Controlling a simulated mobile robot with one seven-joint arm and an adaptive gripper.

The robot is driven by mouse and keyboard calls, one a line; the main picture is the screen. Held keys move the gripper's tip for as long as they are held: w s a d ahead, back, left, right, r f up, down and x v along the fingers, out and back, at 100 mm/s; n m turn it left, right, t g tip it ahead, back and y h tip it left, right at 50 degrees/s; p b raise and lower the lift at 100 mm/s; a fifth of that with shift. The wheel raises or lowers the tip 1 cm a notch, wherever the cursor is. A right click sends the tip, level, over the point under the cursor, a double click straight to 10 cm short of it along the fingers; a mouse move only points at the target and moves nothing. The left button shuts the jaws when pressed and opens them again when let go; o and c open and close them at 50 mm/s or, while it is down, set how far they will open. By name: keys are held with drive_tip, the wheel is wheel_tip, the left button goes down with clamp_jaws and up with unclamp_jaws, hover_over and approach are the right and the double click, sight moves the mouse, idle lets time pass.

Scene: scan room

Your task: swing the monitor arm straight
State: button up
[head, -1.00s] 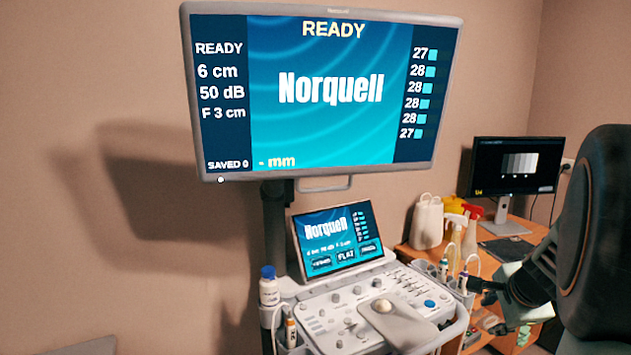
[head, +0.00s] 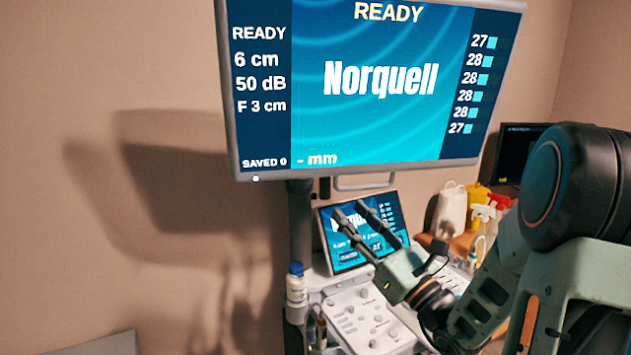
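The large monitor (head: 385,130) hangs at the top of the head view, tilted a little, with "READY" and "Norquell" on its screen. A grey handle bar (head: 365,183) sits under its lower edge. A dark post (head: 300,225) stands below and behind its left part; the arm joint behind the screen is hidden. My gripper (head: 352,213) is in front of the small console touchscreen (head: 340,250), below the handle and apart from it in the picture. Its two fingers are spread with a gap between them, and nothing is between them.
The ultrasound console (head: 345,315) with knobs stands under the monitor, partly hidden by my arm. A blue-capped bottle (head: 296,285) is at its left side. Spray bottles (head: 483,218), a white jug (head: 451,210) and a second monitor (head: 515,150) are at the right. The left wall is clear.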

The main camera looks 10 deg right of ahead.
sight(329, 188)
drive_tip(key=p+x, duration=0.1)
drive_tip(key=x, duration=0.9)
drive_tip(key=shift+w+r+p, duration=0.15)
drive_tip(key=shift+w+p, duration=0.05)
drive_tip(key=shift+p, duration=0.15)
clamp_jaws()
